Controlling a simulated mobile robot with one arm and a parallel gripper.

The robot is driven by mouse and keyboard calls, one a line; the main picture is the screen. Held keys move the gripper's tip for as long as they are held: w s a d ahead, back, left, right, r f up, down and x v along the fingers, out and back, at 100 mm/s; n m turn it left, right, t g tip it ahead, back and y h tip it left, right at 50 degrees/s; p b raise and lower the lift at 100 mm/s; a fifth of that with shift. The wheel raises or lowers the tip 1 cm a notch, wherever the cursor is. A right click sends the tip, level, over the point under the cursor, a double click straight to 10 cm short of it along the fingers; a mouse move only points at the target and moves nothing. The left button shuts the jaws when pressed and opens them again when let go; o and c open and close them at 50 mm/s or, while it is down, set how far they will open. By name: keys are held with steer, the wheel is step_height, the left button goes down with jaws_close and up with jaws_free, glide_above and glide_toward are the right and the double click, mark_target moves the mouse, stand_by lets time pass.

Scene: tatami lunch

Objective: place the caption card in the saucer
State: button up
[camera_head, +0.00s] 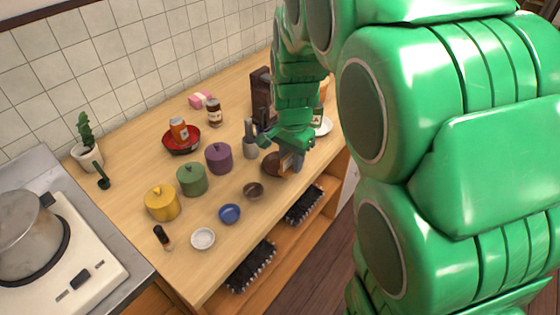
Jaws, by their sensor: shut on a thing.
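My green gripper (291,158) is low over the right part of the wooden counter. It is shut on a small tan and brown piece at its tip, which may be the caption card; the arm and fingers hide much of it. A dark brown round dish (270,167) lies just left of and partly behind the gripper; I cannot tell if they touch. Three small dishes stand nearer the front edge: a white one (203,239), a blue one (229,214) and a brown one (253,191). A white plate (324,127) shows partly behind my arm. I cannot tell which is the saucer.
Yellow (162,203), green (192,179) and purple (219,158) lidded pots stand mid-counter. A red bowl (181,140) holds a jar. A bottle (214,112) stands behind. A stove with a pot (28,235) is left. Black racks (251,266) sit below the front edge.

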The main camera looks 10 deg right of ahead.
steer(key=w+f, duration=0.2)
steer(key=w, duration=0.1)
steer(key=w+f, duration=0.3)
steer(key=w, duration=0.1)
steer(key=w+a+f, duration=0.1)
steer(key=w+f, duration=0.1)
steer(key=w, duration=0.2)
steer(key=shift+w+f, duration=0.1)
steer(key=shift+f, duration=0.15)
steer(key=shift+w+a+f, duration=0.1)
steer(key=shift+w+f, duration=0.8)
steer(key=shift+f, duration=1.65)
steer(key=shift+f, duration=0.1)
steer(key=o, duration=1)
step_height(320, 180, up, 12)
steer(key=shift+r, duration=0.15)
